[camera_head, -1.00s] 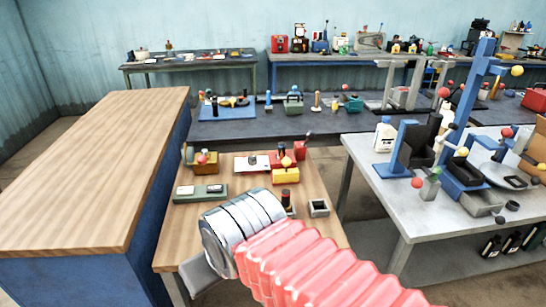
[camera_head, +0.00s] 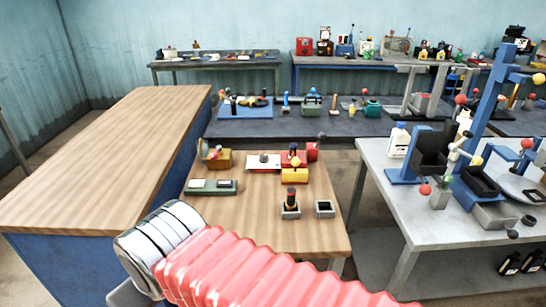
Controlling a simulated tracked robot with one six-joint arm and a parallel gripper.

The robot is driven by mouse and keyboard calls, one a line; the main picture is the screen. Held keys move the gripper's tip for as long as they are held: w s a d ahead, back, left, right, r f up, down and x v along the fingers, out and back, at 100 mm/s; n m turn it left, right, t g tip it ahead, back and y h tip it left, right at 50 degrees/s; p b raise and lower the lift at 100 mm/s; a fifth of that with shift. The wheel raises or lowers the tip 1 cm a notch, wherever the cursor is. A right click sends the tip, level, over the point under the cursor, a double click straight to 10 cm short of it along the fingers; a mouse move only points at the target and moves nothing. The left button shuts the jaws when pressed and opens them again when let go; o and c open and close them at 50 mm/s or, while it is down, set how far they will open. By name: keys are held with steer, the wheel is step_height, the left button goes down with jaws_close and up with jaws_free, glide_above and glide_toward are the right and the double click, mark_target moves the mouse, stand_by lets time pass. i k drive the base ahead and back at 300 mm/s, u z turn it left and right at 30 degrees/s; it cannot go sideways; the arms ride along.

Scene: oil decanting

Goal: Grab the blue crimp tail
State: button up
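I cannot single out a blue crimp tail for certain in this view. A small upright item with a blue part (camera_head: 285,102) stands on the dark middle bench, too small to name. My arm crosses the bottom of the head view as a pink-red bellows and a silver banded cylinder, over the near left corner of the small wooden table. A plain grey piece of my arm hangs below the cylinder. My gripper's fingertips do not show, so what they hold is hidden.
The small wooden table (camera_head: 250,232) bears a green block (camera_head: 211,188), red and yellow devices (camera_head: 295,175), and two small trays, one holding a dark cylinder (camera_head: 291,197). A large wooden-topped bench (camera_head: 95,170) stands left. A grey table (camera_head: 415,200) with blue-framed equipment stands right.

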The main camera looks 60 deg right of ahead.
mark_target(292, 154)
steer(key=u, duration=0.2)
steer(key=k, duration=1.4)
steer(key=z, duration=0.65)
steer(key=i, duration=1.15)
steer(key=z, duration=0.05)
